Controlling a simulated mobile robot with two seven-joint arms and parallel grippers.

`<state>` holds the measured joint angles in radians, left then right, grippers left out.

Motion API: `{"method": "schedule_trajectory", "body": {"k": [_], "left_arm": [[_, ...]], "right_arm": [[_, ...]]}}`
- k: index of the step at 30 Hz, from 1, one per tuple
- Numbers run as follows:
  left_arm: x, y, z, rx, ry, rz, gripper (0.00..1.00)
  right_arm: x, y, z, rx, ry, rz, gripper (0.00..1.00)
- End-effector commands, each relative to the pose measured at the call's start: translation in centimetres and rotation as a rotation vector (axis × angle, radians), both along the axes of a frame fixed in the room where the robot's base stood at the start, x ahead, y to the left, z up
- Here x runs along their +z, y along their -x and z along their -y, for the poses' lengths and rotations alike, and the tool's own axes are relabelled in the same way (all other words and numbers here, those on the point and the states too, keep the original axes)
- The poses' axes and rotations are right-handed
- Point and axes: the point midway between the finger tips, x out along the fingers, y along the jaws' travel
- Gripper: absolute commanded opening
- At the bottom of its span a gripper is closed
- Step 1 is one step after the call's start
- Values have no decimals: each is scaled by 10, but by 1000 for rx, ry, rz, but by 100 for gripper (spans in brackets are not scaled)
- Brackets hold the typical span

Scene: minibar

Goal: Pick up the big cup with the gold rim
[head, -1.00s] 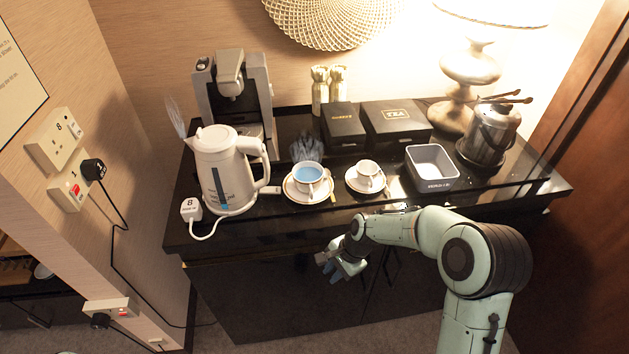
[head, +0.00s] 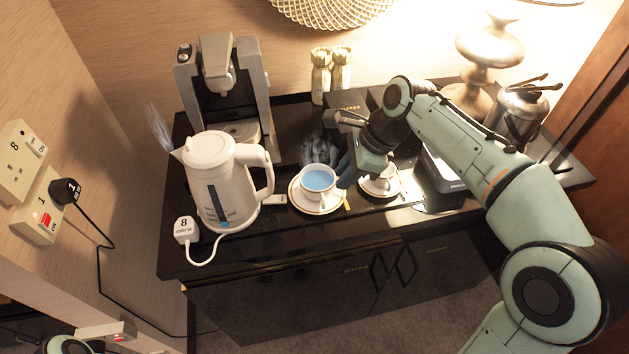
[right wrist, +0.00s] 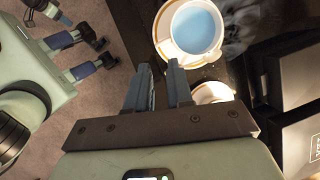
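The big cup (head: 319,196) is white with a gold-brown rim and holds blue liquid. It stands upright on a saucer (head: 301,203) on the black counter, and shows at the top of the right wrist view (right wrist: 196,29). My right gripper (head: 349,172) is just right of it in the head view, pointing down. In the right wrist view its two fingers (right wrist: 158,64) are apart with nothing between them, and the cup is beyond their tips. My left gripper (right wrist: 103,52) shows at the left of that view, its fingers apart and empty over the floor.
A smaller white cup (head: 378,183) on a saucer stands close to the right gripper, partly hidden by it. A white kettle (head: 218,180) is left of the big cup, with a coffee machine (head: 222,90) behind. Dark boxes (head: 348,101) and a tray (head: 441,172) are nearby.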

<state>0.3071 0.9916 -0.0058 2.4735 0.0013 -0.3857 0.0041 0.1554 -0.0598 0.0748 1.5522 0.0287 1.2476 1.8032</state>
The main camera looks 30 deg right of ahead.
Motion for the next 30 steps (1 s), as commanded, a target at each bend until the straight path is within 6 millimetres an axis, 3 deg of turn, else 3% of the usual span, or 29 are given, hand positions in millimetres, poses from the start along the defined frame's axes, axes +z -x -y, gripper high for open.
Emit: {"method": "schedule_trajectory", "body": {"k": [4, 13, 21, 30], "left_arm": [[-7, 3, 0, 1, 0, -5, 43], [-11, 5, 0, 0, 0, -6, 43], [-17, 7, 0, 0, -1, -8, 43], [-18, 7, 0, 0, -1, -8, 43]], "right_arm": [[-29, -6, -10, 3, 0, -3, 21], [-53, -13, -17, 2, 0, -1, 21], [-90, -19, -28, 1, 0, -3, 21], [-96, -21, -30, 1, 0, 0, 21]]}}
